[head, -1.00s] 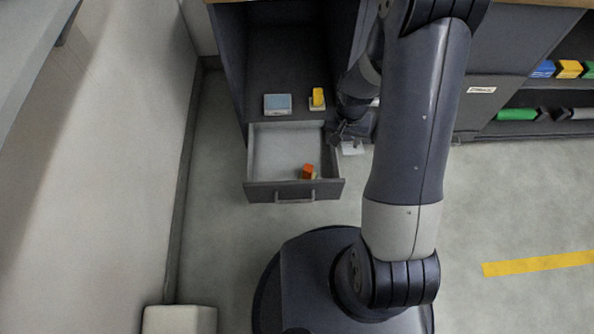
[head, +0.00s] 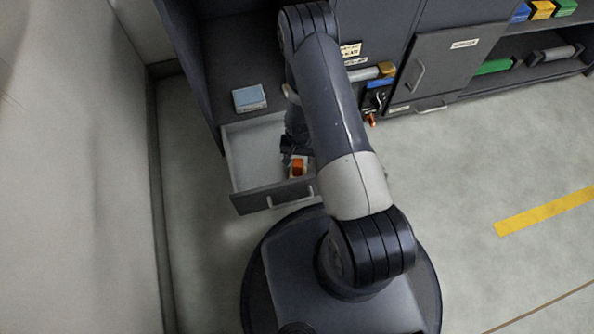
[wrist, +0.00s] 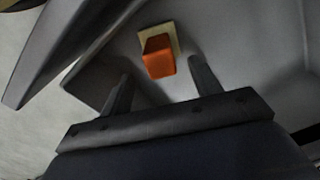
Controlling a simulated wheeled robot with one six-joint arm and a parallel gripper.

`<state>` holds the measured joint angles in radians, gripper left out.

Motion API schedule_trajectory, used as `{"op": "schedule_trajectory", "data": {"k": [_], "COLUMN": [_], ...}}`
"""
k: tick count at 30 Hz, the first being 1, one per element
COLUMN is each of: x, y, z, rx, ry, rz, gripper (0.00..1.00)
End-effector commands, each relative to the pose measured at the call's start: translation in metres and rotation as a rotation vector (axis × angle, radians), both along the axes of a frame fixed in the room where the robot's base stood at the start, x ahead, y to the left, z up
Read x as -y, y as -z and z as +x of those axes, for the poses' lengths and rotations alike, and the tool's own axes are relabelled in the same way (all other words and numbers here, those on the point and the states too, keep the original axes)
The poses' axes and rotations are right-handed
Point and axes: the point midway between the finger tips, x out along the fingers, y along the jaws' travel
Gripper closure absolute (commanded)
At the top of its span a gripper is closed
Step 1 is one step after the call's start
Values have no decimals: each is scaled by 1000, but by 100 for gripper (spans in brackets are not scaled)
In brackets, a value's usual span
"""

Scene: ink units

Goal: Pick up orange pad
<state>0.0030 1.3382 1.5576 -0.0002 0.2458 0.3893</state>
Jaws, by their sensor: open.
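The orange pad (head: 298,167) is a small orange block on a pale, cream-coloured base, lying inside the open drawer (head: 250,158) near its front right corner. In the wrist view the orange pad (wrist: 158,58) sits just beyond the fingertips, roughly midway between them. My gripper (wrist: 160,82) is open and empty, with one finger to each side. In the head view my gripper (head: 292,152) is low over the drawer, right behind the orange pad, and partly hidden by my arm.
A light blue box (head: 249,98) sits on the cabinet floor behind the drawer. The drawer's front panel with its handle (head: 290,201) stands close to my base. To the right are a closed cabinet door (head: 440,65) and shelves with coloured items. A wall is at left.

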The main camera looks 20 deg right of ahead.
Motion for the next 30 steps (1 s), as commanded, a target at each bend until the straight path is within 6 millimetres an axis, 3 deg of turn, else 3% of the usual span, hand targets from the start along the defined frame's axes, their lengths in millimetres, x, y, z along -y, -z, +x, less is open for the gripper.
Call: {"op": "schedule_trajectory", "data": {"k": [7,15,23,30], "x": [0,-1,-1,-1], "y": [18,57,59,59], "z": [0,-1,-1,-1], "rx": [0,-1,1,0], "ry": [0,0,-1,-1], "rz": [0,0,1,0], "gripper": [40,40,40,60]}}
